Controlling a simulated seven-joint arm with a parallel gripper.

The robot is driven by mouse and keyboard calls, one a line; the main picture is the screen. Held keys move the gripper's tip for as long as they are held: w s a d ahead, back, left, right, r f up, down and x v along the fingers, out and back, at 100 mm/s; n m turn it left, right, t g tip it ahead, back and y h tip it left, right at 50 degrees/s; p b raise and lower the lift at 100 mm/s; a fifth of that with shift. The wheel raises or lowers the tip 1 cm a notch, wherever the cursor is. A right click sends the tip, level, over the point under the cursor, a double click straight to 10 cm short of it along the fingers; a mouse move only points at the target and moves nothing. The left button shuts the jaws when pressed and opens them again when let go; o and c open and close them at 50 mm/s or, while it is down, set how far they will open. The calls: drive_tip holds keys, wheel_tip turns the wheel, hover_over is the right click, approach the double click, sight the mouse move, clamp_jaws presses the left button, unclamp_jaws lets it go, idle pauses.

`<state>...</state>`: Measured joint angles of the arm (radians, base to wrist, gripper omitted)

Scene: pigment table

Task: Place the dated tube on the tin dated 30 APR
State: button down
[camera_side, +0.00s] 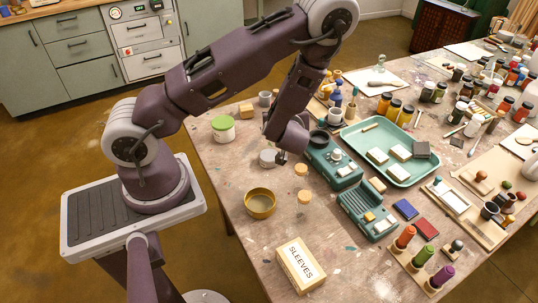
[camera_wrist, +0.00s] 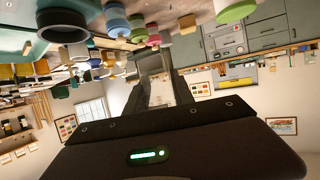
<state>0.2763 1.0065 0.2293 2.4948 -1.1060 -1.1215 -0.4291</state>
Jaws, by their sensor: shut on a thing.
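My gripper (camera_side: 282,157) is low over the table's left part, beside a small grey round tin (camera_side: 268,158). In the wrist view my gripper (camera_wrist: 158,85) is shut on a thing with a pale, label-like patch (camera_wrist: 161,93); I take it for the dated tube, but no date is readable. In the side view the held thing is not distinguishable. Two cork-topped clear vessels (camera_side: 301,170) (camera_side: 305,198) stand just right of my gripper. An open brass-coloured tin (camera_side: 260,203) stands nearer the camera. No date shows on any tin, so I cannot tell which is 30 APR.
A green-lidded white pot (camera_side: 223,128) stands to the left. Teal devices (camera_side: 332,163) (camera_side: 366,215) and a teal tray (camera_side: 402,172) lie to the right. A box marked SLEEVES (camera_side: 300,266) is at the front. Many jars crowd the far right; bare table surrounds the brass tin.

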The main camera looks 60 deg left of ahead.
drive_tip(key=shift+n+g+y, duration=0.3)
drive_tip(key=shift+n+g, duration=0.5)
drive_tip(key=shift+g, duration=0.1)
drive_tip(key=s+f, duration=0.1)
drive_tip(key=f, duration=0.2)
drive_tip(key=s+a+f, duration=0.1)
drive_tip(key=f, duration=0.3)
drive_tip(key=s+a+f, duration=0.1)
drive_tip(key=f, duration=0.2)
drive_tip(key=shift+s+f, duration=0.2)
drive_tip(key=shift+f, duration=0.15)
drive_tip(key=shift+f, duration=0.1)
drive_tip(key=c, duration=1.1)
unclamp_jaws()
drive_tip(key=shift+d, duration=0.1)
drive_tip(key=v, duration=1.2)
